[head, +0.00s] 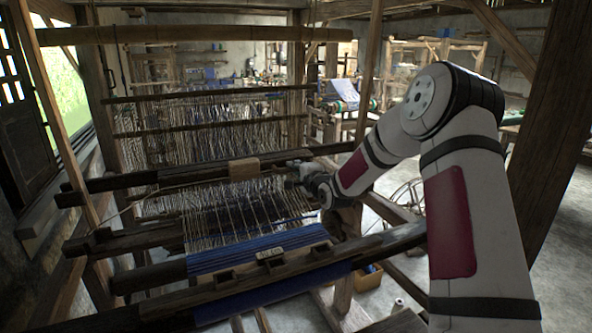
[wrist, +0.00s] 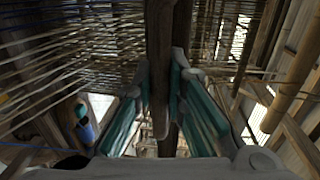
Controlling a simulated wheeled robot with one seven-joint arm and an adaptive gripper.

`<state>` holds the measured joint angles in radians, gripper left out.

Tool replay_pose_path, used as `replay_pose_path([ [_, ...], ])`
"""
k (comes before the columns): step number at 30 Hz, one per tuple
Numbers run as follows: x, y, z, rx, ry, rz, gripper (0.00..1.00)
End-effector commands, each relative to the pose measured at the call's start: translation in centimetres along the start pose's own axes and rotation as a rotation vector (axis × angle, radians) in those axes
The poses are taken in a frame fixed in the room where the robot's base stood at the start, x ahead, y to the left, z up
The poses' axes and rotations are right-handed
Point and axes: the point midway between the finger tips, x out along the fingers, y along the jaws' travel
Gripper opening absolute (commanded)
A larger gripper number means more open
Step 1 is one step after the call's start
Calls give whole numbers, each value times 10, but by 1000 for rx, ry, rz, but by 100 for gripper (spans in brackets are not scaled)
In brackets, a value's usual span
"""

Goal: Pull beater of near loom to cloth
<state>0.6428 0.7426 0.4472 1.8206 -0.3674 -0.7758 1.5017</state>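The near loom's beater (head: 205,174) is a dark wooden bar across the warp, with a pale wooden block (head: 243,169) on it. Blue cloth (head: 255,252) is on the loom nearer to me, apart from the beater. My gripper (head: 293,182) is close to the beater's right part, right of the block. In the wrist view my gripper (wrist: 161,72) has its teal-padded fingers spread, with a dark wooden bar (wrist: 160,35) between them. I cannot tell whether the fingers touch this bar. The contact is hidden in the head view.
Dark crossbars and the front beam (head: 310,262) lie between me and the beater. Upright posts (head: 369,75) stand close to my arm. Warp threads and heddles (head: 215,140) fill the back of the loom. Open floor (head: 545,240) lies at right.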

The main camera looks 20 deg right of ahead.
Motion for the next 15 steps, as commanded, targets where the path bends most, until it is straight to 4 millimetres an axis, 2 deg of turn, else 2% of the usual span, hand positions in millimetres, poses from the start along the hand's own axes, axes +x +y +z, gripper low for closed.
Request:
replay_pose_path([
  [8,-4,0,0,0,0,7,0],
  [15,-39,-1,-1,1,2,62,0],
])
